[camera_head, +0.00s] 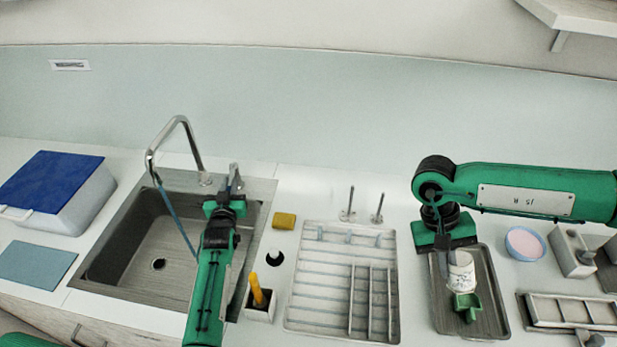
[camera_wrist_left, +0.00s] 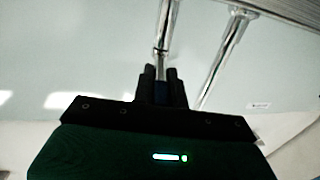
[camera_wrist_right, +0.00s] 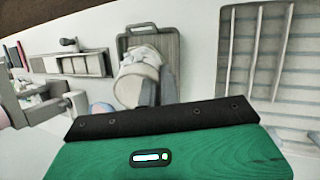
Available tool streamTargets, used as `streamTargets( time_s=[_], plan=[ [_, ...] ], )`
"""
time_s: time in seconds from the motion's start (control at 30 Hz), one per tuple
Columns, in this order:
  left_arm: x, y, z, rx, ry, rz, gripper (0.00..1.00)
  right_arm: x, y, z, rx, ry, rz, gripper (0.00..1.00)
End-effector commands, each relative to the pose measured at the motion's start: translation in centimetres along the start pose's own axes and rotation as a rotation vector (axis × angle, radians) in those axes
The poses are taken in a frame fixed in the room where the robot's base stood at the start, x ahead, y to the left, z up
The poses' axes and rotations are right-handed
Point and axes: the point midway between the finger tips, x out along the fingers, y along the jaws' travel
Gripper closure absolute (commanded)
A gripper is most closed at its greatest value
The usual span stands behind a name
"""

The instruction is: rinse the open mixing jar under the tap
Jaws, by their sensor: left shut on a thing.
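The tap (camera_head: 178,122) arches over the steel sink (camera_head: 150,235), and a thin blue streak like running water (camera_head: 176,222) drops from its spout into the basin. My left gripper (camera_head: 232,192) is shut on the tap's lever (camera_head: 235,174); in the left wrist view a metal rod (camera_wrist_left: 163,40) runs between the dark fingers (camera_wrist_left: 161,85). A white jar with printing (camera_head: 461,272) is right at my right gripper (camera_head: 446,246), above the tray. It also shows in the right wrist view (camera_wrist_right: 138,75). The finger gap is mostly hidden, so its grip is unclear.
A green cup-like piece (camera_head: 468,306) is on the metal tray (camera_head: 498,315). A drying rack (camera_head: 325,295) lies between sink and tray, with a yellow sponge (camera_head: 284,220) and a brush holder (camera_head: 259,310) beside the sink. A pink-filled bowl (camera_head: 525,244) stands right.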

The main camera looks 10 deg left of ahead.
Motion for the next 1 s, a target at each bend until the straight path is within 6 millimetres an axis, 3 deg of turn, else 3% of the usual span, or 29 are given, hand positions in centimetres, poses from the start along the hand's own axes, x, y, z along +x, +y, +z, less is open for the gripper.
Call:
streamTargets(
  time_s=[0.2,0.23,0.3,0.33,0.73,1.0],
  plan=[
    [0.1,0.1,-0.1,0.000,0.001,0.002,1.00,0.0,0.0,0.0,0.000,0.000,0.000,1.00],
    [0.1,0.1,-0.1,0.000,0.001,0.002,0.80,0.0,0.0,0.0,0.000,0.000,0.000,1.00],
    [0.1,0.1,-0.1,0.000,0.001,0.002,0.66,0.0,0.0,0.0,0.000,0.000,0.000,1.00],
    [0.1,0.1,-0.1,0.000,0.000,0.002,0.64,0.0,0.0,0.0,0.000,0.000,0.000,1.00],
    [-0.8,0.1,0.1,0.001,-0.001,0.002,0.64,0.2,-0.1,-0.1,0.000,0.000,0.000,1.00],
    [-5.3,0.1,0.4,0.001,-0.002,0.002,0.64,1.4,-0.5,-0.5,0.000,0.000,0.000,1.00]
  ],
)
